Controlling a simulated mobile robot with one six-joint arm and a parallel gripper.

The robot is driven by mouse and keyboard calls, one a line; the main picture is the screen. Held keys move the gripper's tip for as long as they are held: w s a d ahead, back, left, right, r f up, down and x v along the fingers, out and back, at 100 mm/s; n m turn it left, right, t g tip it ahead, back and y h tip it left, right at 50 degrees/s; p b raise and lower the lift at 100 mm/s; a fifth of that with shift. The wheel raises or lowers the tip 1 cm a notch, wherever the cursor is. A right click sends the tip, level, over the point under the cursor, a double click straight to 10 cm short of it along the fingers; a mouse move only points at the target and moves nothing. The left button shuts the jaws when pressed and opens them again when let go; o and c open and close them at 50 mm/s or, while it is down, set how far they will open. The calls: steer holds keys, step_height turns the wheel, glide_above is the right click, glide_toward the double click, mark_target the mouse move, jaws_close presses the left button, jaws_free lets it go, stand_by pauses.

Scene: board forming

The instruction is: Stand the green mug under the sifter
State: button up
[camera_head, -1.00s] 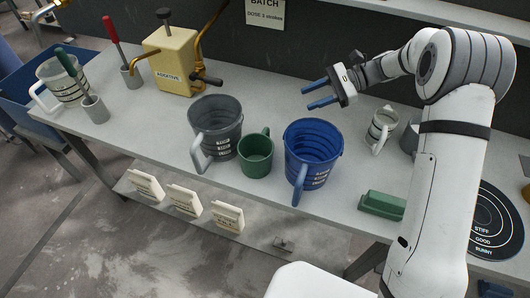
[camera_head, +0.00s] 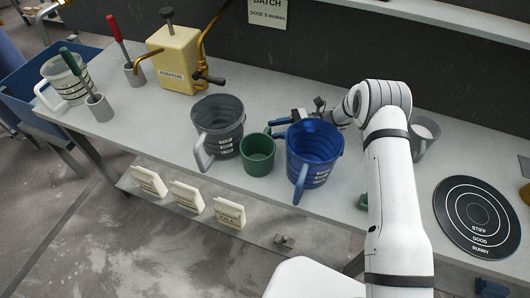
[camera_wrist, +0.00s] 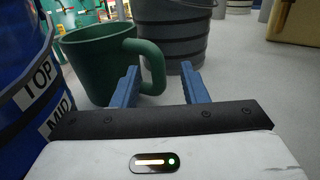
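The green mug (camera_head: 257,158) stands upright on the bench between the grey jug and the blue jug. In the wrist view the mug (camera_wrist: 92,68) is just ahead and to the left, with its handle (camera_wrist: 157,68) turned toward the fingers. My gripper (camera_head: 274,129) is low behind the blue jug, close to the handle. In the wrist view my gripper (camera_wrist: 162,80) is open, with the lower handle between the fingertips. I cannot tell whether a finger touches it. I cannot make out a sifter in these frames.
The blue jug (camera_head: 313,150) stands tight beside my gripper, and the grey jug (camera_head: 217,120) is beyond the mug. A yellow additive dispenser (camera_head: 177,62) is at the back left. A round black target mat (camera_head: 480,215) lies at the right. A dark wall bounds the bench behind.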

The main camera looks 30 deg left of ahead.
mark_target(269, 131)
steer(key=p+x, duration=0.1)
steer(key=x, duration=0.2)
steer(key=shift+s+a, duration=0.15)
steer(key=shift+s, duration=0.05)
jaws_close()
